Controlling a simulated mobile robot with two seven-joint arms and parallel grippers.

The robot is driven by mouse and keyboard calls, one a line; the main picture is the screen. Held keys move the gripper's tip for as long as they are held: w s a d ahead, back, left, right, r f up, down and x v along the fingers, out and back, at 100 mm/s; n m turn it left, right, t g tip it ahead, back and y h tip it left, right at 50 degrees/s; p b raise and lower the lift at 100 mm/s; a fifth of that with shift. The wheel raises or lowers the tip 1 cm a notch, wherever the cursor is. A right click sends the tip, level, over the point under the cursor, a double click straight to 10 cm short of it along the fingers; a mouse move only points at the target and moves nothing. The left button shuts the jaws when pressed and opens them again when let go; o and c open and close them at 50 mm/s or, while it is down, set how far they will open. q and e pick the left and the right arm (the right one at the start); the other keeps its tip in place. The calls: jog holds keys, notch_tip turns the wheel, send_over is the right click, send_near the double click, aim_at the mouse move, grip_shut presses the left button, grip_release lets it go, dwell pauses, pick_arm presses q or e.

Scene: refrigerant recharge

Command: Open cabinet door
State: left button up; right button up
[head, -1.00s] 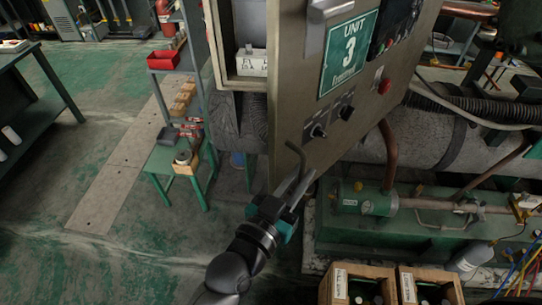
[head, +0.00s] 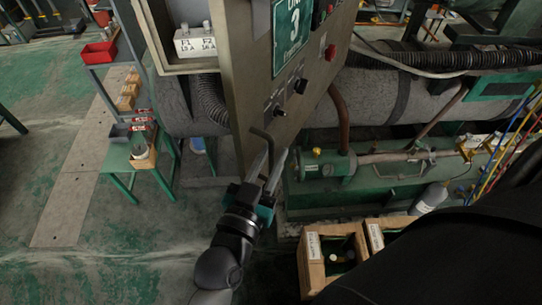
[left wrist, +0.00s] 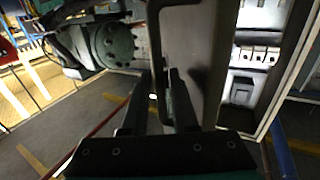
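The grey cabinet door (head: 240,80) carries a green "UNIT 3" sign and stands ajar, with part of the cabinet interior (head: 195,45) showing to its left. A bent dark handle (head: 262,133) sticks out low on the door. My left gripper (head: 272,160) is at this handle, its two fingers apart with the handle's lower part between them. In the left wrist view, the handle (left wrist: 153,45) is a dark loop beside the door panel, and the fingers (left wrist: 160,85) show a gap at its lower end. Firm contact cannot be made out. My right gripper is not in view.
A grey cylinder (head: 370,100) and green machinery (head: 390,185) lie right of the door. Wooden crates (head: 312,265) stand on the floor below. A small green table (head: 125,160) is at left, with open floor (head: 130,255) in front. A dark shape fills the lower right.

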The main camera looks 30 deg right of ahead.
pick_arm(q)
jog(key=shift+s+a, duration=0.1)
jog(key=shift+a, duration=0.05)
jog(key=shift+s+a+f, duration=0.1)
jog(key=shift+s+a, duration=0.05)
jog(key=shift+a, duration=0.05)
jog(key=b+v, duration=0.2)
jog(key=v, duration=1.2)
jog(key=shift+s+a, duration=0.15)
jog(key=shift+a, duration=0.05)
